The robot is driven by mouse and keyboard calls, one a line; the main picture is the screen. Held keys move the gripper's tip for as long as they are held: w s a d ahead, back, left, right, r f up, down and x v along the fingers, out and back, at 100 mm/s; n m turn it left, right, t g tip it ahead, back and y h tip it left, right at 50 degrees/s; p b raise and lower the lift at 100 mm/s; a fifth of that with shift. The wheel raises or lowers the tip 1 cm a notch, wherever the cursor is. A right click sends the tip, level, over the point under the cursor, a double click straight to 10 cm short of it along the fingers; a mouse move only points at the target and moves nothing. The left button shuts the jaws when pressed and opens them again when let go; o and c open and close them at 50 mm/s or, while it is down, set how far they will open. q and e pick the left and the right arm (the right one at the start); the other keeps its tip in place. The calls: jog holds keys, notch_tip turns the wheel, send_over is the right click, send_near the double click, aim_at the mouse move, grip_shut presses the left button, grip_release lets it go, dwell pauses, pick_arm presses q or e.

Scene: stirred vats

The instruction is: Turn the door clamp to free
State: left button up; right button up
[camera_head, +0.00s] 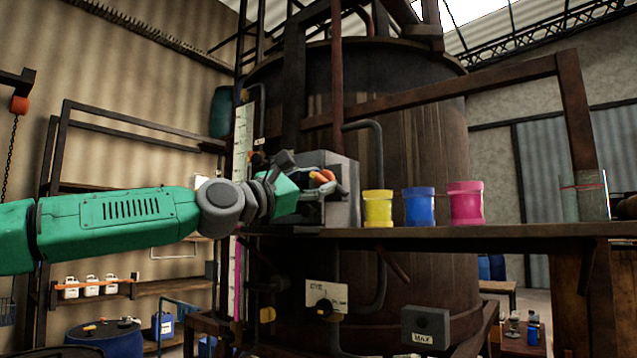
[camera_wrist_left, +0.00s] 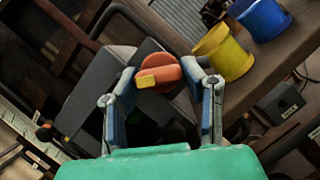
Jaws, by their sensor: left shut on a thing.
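The door clamp shows as an orange round knob with a yellow tab (camera_wrist_left: 160,76) on a dark grey box (camera_wrist_left: 88,105) in the left wrist view. In the head view the orange knob (camera_head: 327,176) shows at the front of the grey box (camera_head: 346,196), partly hidden by the fingers. My left gripper (camera_head: 334,184) reaches in from the left. In the wrist view its two fingers (camera_wrist_left: 161,80) stand one on each side of the knob, and it is shut on it. My right gripper is in neither view.
A yellow pot (camera_head: 378,209), a blue pot (camera_head: 419,206) and a pink pot (camera_head: 466,203) stand on the shelf (camera_head: 500,231) right of the box. A large dark vat (camera_head: 418,130) rises behind.

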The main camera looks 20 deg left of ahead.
pick_arm(q)
jog(key=m+g+p, duration=0.1)
jog(key=m, duration=0.2)
jog(key=m+g+p, duration=0.1)
jog(key=m, duration=0.2)
jog(key=shift+a+r+m+g+h+p, duration=0.15)
jog(key=shift+r+m+g+h+p, duration=0.05)
jog(key=shift+m+g+h+p, duration=0.2)
jog(key=m+g+p, duration=0.1)
jog(key=m+p, duration=0.1)
jog(key=m, duration=0.1)
jog(key=shift+m+g, duration=0.3)
jog(key=shift+f+m+y+p, duration=0.1)
jog(key=shift+m+y+p, duration=0.3)
jog(key=shift+m, duration=0.1)
jog(key=shift+f, duration=0.1)
jog(key=shift+f+g, duration=0.1)
jog(key=shift+g, duration=0.2)
jog(key=o, duration=1.1)
jog(key=shift+o, duration=0.2)
